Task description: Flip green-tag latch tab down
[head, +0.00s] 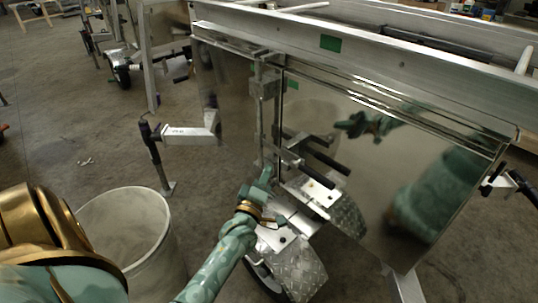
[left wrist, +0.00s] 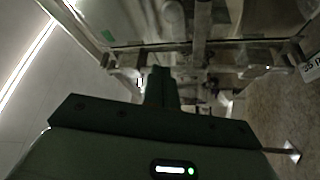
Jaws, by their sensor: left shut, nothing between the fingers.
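A green tag (head: 330,43) is on the top rail of the aluminium trailer. A smaller green patch (head: 292,84) shows lower on the shiny panel; I cannot tell whether it is a reflection. I cannot make out the latch tab itself. My left gripper (head: 266,174) is shut and empty, low beside the latch bar's lower end and left of the black-handled bracket. In the left wrist view its dark fingers (left wrist: 160,84) point at metal fittings, and a green tag (left wrist: 107,36) shows upper left. My right gripper is not in view.
Black-handled rods (head: 325,162) stick out right of my gripper, above a checker-plate fender (head: 300,272). A white bin (head: 125,230) stands at lower left. A jack arm (head: 190,133) juts out left of the trailer. The mirror-like panel (head: 400,170) reflects my arm.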

